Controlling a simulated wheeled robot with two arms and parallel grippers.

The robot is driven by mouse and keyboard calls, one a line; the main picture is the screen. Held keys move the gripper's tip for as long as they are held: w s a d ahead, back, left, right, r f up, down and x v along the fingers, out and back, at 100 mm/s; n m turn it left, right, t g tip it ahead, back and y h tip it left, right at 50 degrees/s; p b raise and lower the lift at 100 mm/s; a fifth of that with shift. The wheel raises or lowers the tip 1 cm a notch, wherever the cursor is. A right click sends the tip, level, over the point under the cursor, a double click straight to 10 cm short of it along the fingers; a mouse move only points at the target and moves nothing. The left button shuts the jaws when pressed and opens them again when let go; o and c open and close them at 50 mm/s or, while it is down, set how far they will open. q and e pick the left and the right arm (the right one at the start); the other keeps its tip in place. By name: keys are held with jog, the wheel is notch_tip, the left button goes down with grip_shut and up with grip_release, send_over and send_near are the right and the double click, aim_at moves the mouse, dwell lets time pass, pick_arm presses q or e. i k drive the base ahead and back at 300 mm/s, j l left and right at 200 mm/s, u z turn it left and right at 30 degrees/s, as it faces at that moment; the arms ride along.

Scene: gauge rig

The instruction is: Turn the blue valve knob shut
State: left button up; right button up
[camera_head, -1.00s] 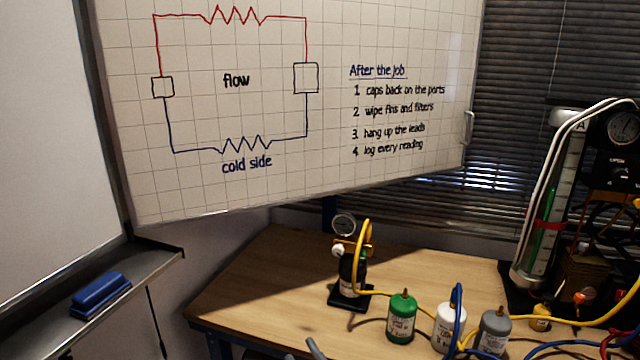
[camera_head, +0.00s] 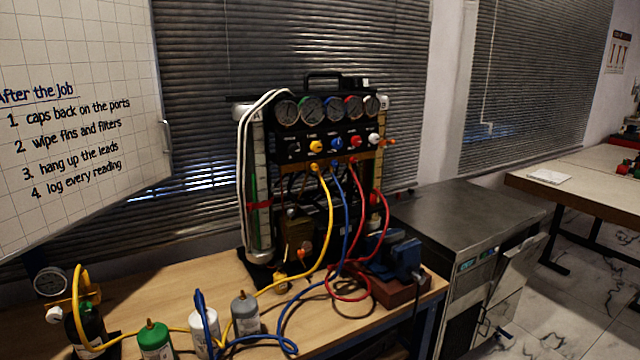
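The blue valve knob (camera_head: 337,143) is on the front of the black gauge panel (camera_head: 300,148), between a yellow knob (camera_head: 316,146) on its left and a red knob (camera_head: 355,140) on its right. It is small here, and whether it is turned open or shut cannot be told. A row of several round gauges (camera_head: 312,109) sits above the knobs. Neither of my grippers is in the head view.
The rig stands on a wooden bench (camera_head: 195,290). Yellow, blue (camera_head: 345,215) and red hoses hang below the panel. Green (camera_head: 155,340), white and grey (camera_head: 245,315) bottles stand in front at left. A steel-topped cabinet (camera_head: 465,220) is at right.

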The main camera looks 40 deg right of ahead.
aim_at(337, 143)
jog(key=z, duration=1.2)
